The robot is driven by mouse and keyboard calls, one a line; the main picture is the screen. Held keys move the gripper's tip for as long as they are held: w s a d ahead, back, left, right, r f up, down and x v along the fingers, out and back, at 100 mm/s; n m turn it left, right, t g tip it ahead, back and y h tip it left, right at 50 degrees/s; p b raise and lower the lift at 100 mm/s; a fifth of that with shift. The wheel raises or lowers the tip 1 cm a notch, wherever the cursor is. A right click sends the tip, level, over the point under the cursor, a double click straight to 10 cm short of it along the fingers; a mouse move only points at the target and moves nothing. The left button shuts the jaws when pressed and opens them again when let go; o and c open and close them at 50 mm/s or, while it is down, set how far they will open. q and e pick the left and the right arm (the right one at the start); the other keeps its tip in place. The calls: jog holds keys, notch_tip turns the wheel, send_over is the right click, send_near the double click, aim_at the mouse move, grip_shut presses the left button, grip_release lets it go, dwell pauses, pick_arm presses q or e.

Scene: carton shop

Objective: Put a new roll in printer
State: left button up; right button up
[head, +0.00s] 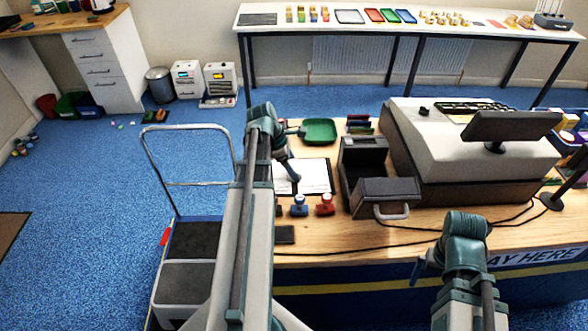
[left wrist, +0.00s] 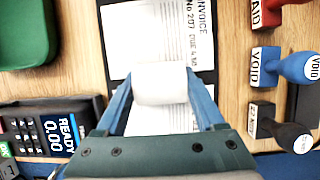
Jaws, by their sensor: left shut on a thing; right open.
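My left gripper (head: 294,178) is shut on a white paper roll (left wrist: 160,84), seen between its two blue fingers in the left wrist view. The roll is above a dark clipboard with an invoice (head: 316,175). In the head view the roll is hard to make out against the white paper. The black printer (head: 362,157) stands on the counter to the right of the clipboard. It looks open, with a handled front part (head: 386,196) jutting forward. My right gripper (head: 418,270) is mostly hidden by its arm in front of the counter. It is open, and I see nothing in it.
A till (head: 440,150) stands right of the printer. Blue (head: 299,206) and red (head: 325,205) stamps stand in front of the clipboard, and a green tray (head: 319,131) lies behind it. A card terminal (left wrist: 45,130) is near the left gripper. Cables cross the counter's front.

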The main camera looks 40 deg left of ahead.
aim_at(294, 165)
pick_arm(q)
notch_tip(294, 165, up, 10)
jog(key=p, duration=1)
jog(key=w+d+r+m+g+p, duration=0.1)
jog(key=w+d+m+g, duration=0.2)
jog(key=d+m, duration=0.6)
jog(key=w+d+r+m+g+p, duration=0.1)
jog(key=w+d+m+g, duration=0.2)
jog(key=d+m, duration=0.6)
jog(key=w+d, duration=0.2)
jog(key=d, duration=0.1)
jog(key=shift+w+r+y+p, duration=0.2)
jog(key=shift+y+p, duration=0.1)
jog(key=shift+y, duration=0.1)
notch_tip(294, 165, down, 10)
jog(key=b, duration=1)
jog(key=shift+f, duration=0.1)
